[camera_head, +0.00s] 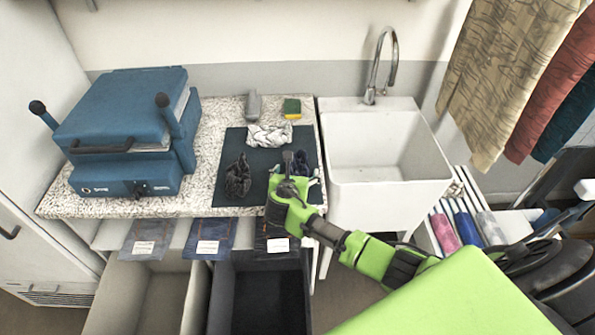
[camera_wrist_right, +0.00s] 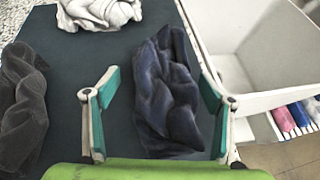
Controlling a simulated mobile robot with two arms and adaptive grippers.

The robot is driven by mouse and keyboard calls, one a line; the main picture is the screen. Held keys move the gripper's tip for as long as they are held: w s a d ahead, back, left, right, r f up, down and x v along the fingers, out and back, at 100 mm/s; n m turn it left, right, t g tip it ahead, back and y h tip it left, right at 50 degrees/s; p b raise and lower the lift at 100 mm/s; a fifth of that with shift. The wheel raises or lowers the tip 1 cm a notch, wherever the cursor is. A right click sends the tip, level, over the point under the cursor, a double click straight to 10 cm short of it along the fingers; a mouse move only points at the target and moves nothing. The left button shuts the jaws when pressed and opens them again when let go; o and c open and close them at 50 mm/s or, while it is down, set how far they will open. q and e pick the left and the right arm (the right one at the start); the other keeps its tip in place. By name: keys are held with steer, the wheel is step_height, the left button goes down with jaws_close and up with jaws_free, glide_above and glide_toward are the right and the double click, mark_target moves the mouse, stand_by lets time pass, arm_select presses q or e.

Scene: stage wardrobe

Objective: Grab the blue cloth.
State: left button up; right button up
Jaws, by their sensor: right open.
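The blue cloth (camera_wrist_right: 166,90) is a dark navy crumpled bundle on the dark mat (camera_wrist_right: 85,70). In the right wrist view it lies between the two open fingers of my right gripper (camera_wrist_right: 160,105), with a gap on each side. In the head view, my right gripper (camera_head: 293,178) is over the front right of the mat (camera_head: 228,190), and the blue cloth (camera_head: 301,162) is partly hidden behind it. A dark grey cloth (camera_head: 238,177) lies to the left and a white cloth (camera_head: 269,134) lies at the back. My left gripper is not seen.
A white sink (camera_head: 385,150) stands right of the counter. A blue press machine (camera_head: 130,125) stands on the left. A sponge (camera_head: 291,108) lies behind the mat. Two open bins (camera_head: 258,295) are below the counter's front edge. Garments (camera_head: 510,70) hang at upper right.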

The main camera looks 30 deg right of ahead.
steer(key=c, duration=0.9)
steer(key=shift+r, duration=0.1)
